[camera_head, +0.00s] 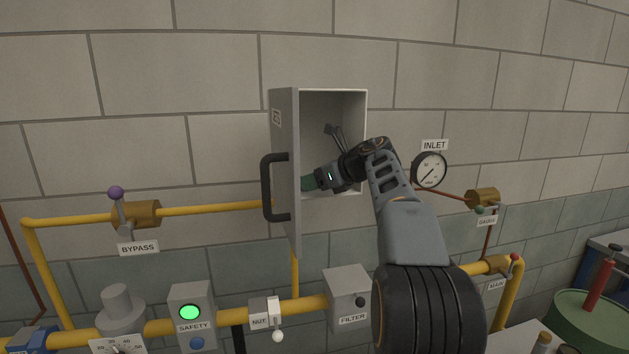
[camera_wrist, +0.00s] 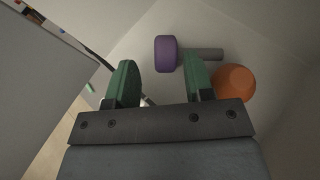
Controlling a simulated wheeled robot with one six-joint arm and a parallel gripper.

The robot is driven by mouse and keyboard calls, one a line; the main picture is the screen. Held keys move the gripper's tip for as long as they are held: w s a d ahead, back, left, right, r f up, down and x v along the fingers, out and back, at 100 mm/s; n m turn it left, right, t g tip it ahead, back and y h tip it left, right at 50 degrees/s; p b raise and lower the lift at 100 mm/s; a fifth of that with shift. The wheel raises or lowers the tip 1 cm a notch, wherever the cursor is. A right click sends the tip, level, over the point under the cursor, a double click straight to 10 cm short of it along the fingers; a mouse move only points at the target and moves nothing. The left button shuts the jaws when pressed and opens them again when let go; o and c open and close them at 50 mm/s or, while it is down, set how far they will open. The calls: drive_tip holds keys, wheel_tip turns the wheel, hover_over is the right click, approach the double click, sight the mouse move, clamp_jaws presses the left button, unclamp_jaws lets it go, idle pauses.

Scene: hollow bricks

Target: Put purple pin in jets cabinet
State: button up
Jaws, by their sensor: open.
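The jets cabinet (camera_head: 334,94) hangs on the wall, its grey door (camera_head: 284,150) swung open to the left. My gripper (camera_head: 308,183) reaches into the cabinet opening; the door partly hides its tips. In the wrist view, my gripper (camera_wrist: 160,68) has its two green fingers apart with nothing held between them. The purple pin (camera_wrist: 166,54), with a purple head and a grey shaft, lies on a pale surface inside the cabinet just beyond the fingertips. The right finger overlaps part of it. The pin is not visible in the head view.
An orange object (camera_wrist: 235,83) lies right of the pin. The door's black handle (camera_head: 267,188) juts out left of my gripper. The inlet gauge (camera_head: 429,169) is right of the cabinet. Yellow pipes with a bypass valve (camera_head: 136,214) and filter box (camera_head: 347,290) run below.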

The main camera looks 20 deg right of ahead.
drive_tip(key=b+v, duration=0.2)
drive_tip(key=v, duration=1)
drive_tip(key=w+a+r+m+t+h, duration=0.35)
drive_tip(key=a+r+m+t, duration=0.5)
drive_tip(key=m, duration=0.85)
drive_tip(key=s+f+m+g+h, duration=0.2)
drive_tip(key=s+f+m+h, duration=0.15)
drive_tip(key=f+m, duration=0.5)
drive_tip(key=s+f+m+g+h, duration=0.25)
drive_tip(key=f+m+h, duration=0.25)
drive_tip(key=f+m, duration=0.35)
drive_tip(key=s+a+f+m+g+y, duration=0.2)
drive_tip(key=s+a+f+m+g, duration=0.2)
drive_tip(key=s+f, duration=0.4)
drive_tip(key=s+a+f+m+g+y, duration=0.3)
drive_tip(key=s+a+f+m+g, duration=0.2)
drive_tip(key=f, duration=0.9)
drive_tip(key=s+a+g, duration=0.1)
drive_tip(key=s, duration=0.1)
drive_tip(key=shift+s+a, duration=0.4)
